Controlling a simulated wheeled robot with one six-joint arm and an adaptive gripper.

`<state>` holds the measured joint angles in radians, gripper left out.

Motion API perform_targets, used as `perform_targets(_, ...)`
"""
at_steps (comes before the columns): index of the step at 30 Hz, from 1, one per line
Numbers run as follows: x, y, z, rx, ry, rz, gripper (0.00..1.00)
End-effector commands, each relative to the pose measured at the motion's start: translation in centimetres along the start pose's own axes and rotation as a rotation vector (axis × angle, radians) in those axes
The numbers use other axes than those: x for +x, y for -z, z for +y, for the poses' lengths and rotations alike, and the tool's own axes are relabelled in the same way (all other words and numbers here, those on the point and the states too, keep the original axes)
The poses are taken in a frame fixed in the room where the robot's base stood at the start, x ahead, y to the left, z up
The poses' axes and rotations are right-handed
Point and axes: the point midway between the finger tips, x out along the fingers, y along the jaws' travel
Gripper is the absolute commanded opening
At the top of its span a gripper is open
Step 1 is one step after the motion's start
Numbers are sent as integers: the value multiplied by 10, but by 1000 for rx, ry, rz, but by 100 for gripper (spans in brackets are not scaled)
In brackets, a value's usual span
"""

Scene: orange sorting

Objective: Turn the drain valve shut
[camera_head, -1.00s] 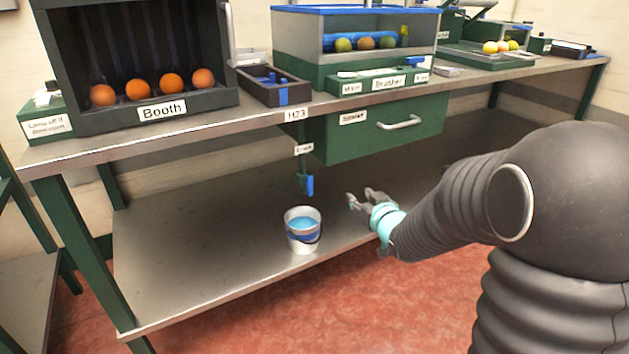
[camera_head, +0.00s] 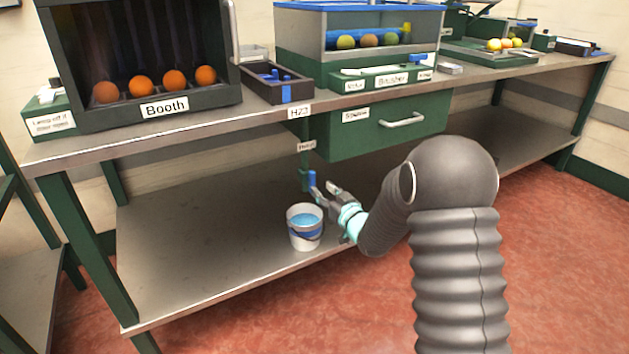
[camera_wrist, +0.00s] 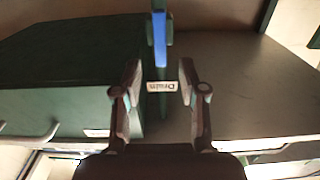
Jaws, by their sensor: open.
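The drain valve has a blue lever (camera_head: 312,180) on a green pipe (camera_head: 304,160) that hangs below the bench. The lever points down beside the pipe in the head view. My gripper (camera_head: 323,189) is open, with its fingertips close to the lever on its right side; I cannot tell whether they touch. In the wrist view the blue lever (camera_wrist: 159,40) lies ahead of and between my open fingers (camera_wrist: 158,88), with nothing gripped. The "Drain" label (camera_wrist: 162,88) shows between the fingers.
A white bucket (camera_head: 305,240) with blue water stands on the lower shelf (camera_head: 190,250), just below the valve and my gripper. A green drawer unit (camera_head: 385,130) hangs under the bench to the right of the pipe. The shelf to the left is clear.

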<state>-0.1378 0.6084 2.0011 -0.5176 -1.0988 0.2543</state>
Motion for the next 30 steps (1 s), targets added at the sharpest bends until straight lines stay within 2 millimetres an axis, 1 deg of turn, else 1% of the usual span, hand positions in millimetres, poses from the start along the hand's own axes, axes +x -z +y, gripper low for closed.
perform_targets(1,10,0,-1,0,2,0,42)
perform_targets(3,23,0,-1,-1,2,0,42)
perform_targets(6,38,0,-1,-1,2,-1,42)
perform_targets(10,52,0,0,-1,1,-1,42)
perform_targets(15,60,0,0,-1,0,0,42)
perform_targets(23,61,0,0,-1,0,-1,42)
perform_targets(24,61,0,0,-1,0,-1,37)
perform_targets(26,61,0,0,-1,0,-1,22)
perform_targets(27,61,0,0,-1,0,-1,12)
perform_targets(28,61,0,0,-1,0,-1,4)
perform_targets(29,61,0,0,-1,0,-1,0)
perform_targets(30,61,0,0,-1,0,-1,0)
